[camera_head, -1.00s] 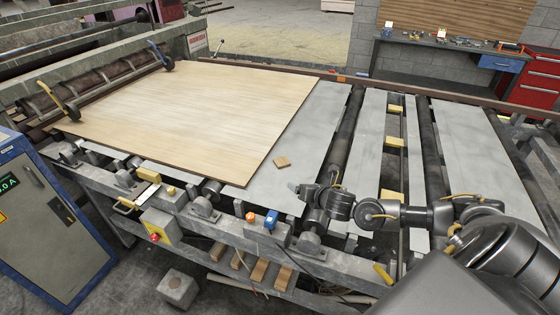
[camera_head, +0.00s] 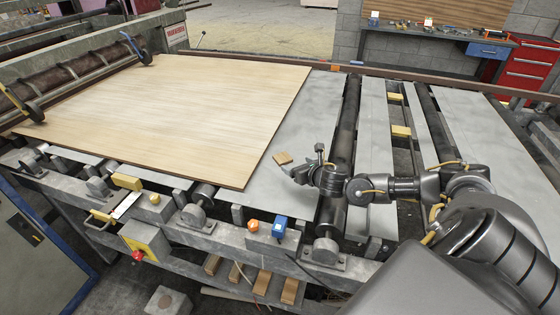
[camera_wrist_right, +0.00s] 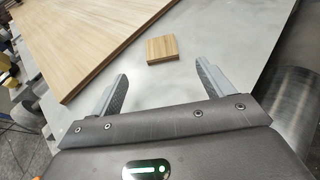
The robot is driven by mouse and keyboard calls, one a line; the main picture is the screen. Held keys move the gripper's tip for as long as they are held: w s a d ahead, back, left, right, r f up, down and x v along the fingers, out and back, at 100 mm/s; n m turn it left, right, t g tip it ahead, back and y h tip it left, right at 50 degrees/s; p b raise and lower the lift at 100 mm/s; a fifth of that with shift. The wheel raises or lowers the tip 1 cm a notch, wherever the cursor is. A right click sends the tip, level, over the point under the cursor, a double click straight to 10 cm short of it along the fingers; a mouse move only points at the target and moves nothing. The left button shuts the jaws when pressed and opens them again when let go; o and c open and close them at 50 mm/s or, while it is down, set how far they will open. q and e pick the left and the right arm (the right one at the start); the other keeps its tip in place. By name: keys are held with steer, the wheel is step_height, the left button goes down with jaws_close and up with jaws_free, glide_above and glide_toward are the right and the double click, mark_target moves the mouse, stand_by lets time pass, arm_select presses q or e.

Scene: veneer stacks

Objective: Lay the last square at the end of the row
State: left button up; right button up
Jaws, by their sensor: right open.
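One small light-brown wooden square (camera_head: 283,158) lies flat on the grey metal plate (camera_head: 316,110), just right of the large veneer sheet (camera_head: 175,110). In the right wrist view the square (camera_wrist_right: 162,49) lies just beyond my fingertips, roughly centred between them and apart from both. My right gripper (camera_head: 303,161) is open and empty, low over the plate beside the square. Its two fingers also show spread apart in the right wrist view (camera_wrist_right: 161,70). No row of other small squares shows. My left gripper is not in view.
Dark rollers (camera_head: 344,135) run between the grey plates right of my gripper. Yellow blocks (camera_head: 400,131) sit between plates farther right. The plate behind the square is bare.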

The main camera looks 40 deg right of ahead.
mark_target(283, 157)
steer(key=shift+w+d, duration=0.15)
steer(key=shift+w, duration=0.3)
steer(key=p+x, duration=0.1)
steer(key=x, duration=0.3)
steer(key=shift+w+f, duration=0.1)
steer(key=shift+f, duration=0.1)
steer(key=shift+w, duration=0.15)
steer(key=shift+p+x, duration=0.75)
steer(key=shift+x, duration=1.6)
steer(key=shift+d+f, duration=0.1)
steer(key=shift+f, duration=0.05)
steer(key=c, duration=1.1)
